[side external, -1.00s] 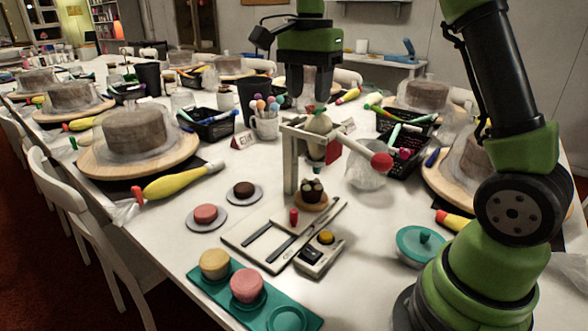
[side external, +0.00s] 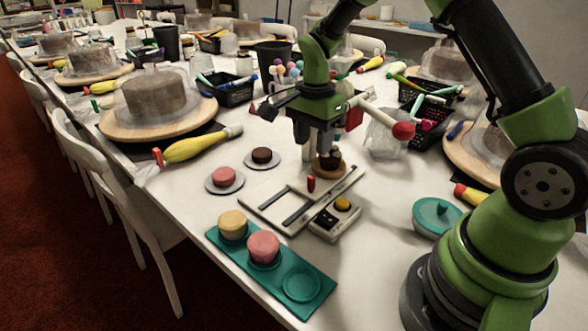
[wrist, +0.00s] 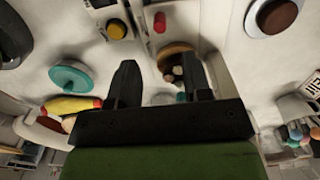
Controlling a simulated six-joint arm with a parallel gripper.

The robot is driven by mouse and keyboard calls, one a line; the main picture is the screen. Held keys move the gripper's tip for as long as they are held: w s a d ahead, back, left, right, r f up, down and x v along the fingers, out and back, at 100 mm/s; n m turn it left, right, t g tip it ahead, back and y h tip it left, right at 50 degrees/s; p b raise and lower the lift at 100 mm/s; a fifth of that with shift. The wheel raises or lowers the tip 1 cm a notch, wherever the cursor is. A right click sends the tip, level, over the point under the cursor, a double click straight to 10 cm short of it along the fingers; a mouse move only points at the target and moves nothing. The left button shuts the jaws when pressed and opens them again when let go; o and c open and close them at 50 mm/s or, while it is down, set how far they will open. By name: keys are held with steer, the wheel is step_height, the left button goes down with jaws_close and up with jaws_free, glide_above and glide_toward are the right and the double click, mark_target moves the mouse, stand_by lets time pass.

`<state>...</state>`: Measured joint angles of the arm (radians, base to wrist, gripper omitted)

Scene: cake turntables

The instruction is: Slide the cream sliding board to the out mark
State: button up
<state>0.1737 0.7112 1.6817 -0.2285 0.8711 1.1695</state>
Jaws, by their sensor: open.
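The cream sliding board (side external: 265,200) lies flat on the white table, with dark slots along it and an upright red peg (side external: 311,184). The peg also shows at the top of the wrist view (wrist: 159,22). A dark-topped cupcake (side external: 331,158) on a round brown base is at the board's far end. My gripper (side external: 316,142) is open, fingers pointing down, above the far part of the board near the cupcake. In the wrist view, the cupcake is between and beyond the spread fingers (wrist: 162,82). Nothing is held. I cannot make out an out mark.
A box with a yellow button (side external: 342,204) stands right of the board. A teal tray (side external: 301,284) with two cakes is in front. A red-ended lever (side external: 403,131) sticks out near my gripper. Plates with small cakes (side external: 224,180) are left; a teal lid (side external: 437,215) is right.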

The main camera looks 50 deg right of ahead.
mark_target(311, 176)
step_height(311, 176, down, 9)
steer(key=shift+r, duration=0.15)
steer(key=c, duration=0.8)
steer(key=shift+o, duration=0.2)
steer(key=shift+w+a, duration=0.1)
steer(key=shift+a, duration=4.95)
steer(key=o, duration=0.8)
steer(key=shift+c, duration=0.2)
step_height(311, 176, up, 7)
